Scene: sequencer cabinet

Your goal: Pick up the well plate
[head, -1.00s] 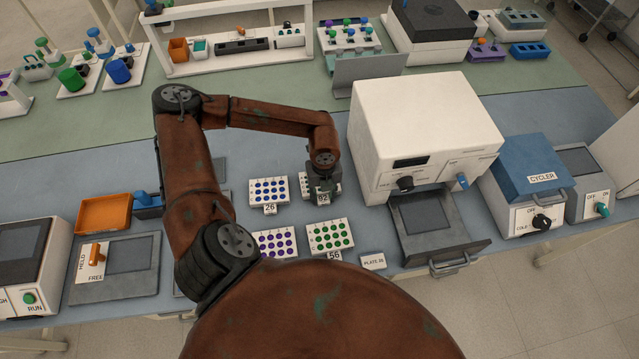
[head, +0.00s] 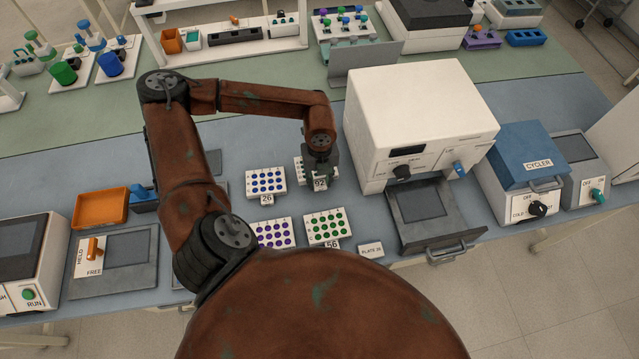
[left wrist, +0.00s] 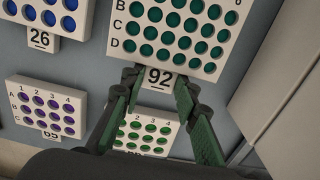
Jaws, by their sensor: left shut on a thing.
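The white well plate tagged 92 (left wrist: 172,34) has teal-green wells and fills the top of the left wrist view. In the head view my left arm mostly covers it, and its tag (head: 320,183) shows below the gripper. My left gripper (left wrist: 160,80) is shut on plate 92 at its tag, one finger on each side; it also shows in the head view (head: 320,165). The plate looks larger than its neighbours in the wrist view, as if held above the table. My right gripper is not in view.
Plate 26 (head: 266,182) with blue wells, a purple-welled plate (head: 273,234) and a green-welled plate 56 (head: 325,228) lie close by. A white machine with an open drawer (head: 421,203) stands right. A small plate card (head: 370,250) lies in front.

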